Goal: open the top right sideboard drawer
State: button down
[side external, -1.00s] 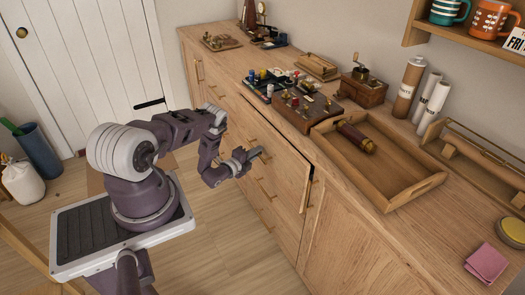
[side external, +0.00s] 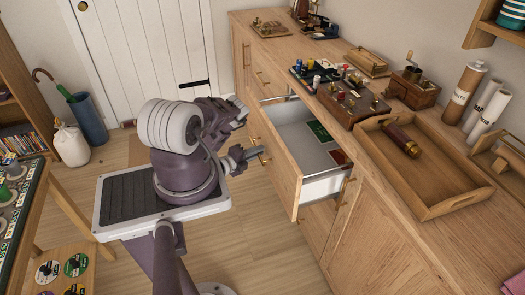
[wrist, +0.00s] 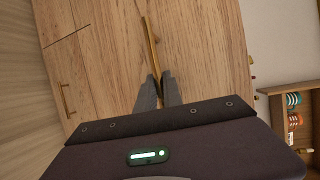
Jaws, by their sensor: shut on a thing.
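The top right sideboard drawer (side external: 273,150) stands pulled well out. Its white inside shows in the side view, with a green flat item (side external: 319,131) and a red-brown flat item (side external: 340,157) in it. My gripper (side external: 258,153) is at the outer face of the drawer front. In the wrist view my gripper (wrist: 159,80) is shut on the long brass handle (wrist: 150,42) of that drawer, with the fingers on either side of the bar. The gripped part of the handle is mostly hidden in the side view.
The wooden sideboard (side external: 360,235) carries a wooden tray (side external: 450,206) holding a brass-and-leather tube, a coffee grinder (side external: 412,90) and small boxes. A table (side external: 20,215) stands at the left. Bare floor (side external: 265,255) lies in front of the sideboard.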

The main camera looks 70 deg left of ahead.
jog(key=c, duration=1.8)
grip_release()
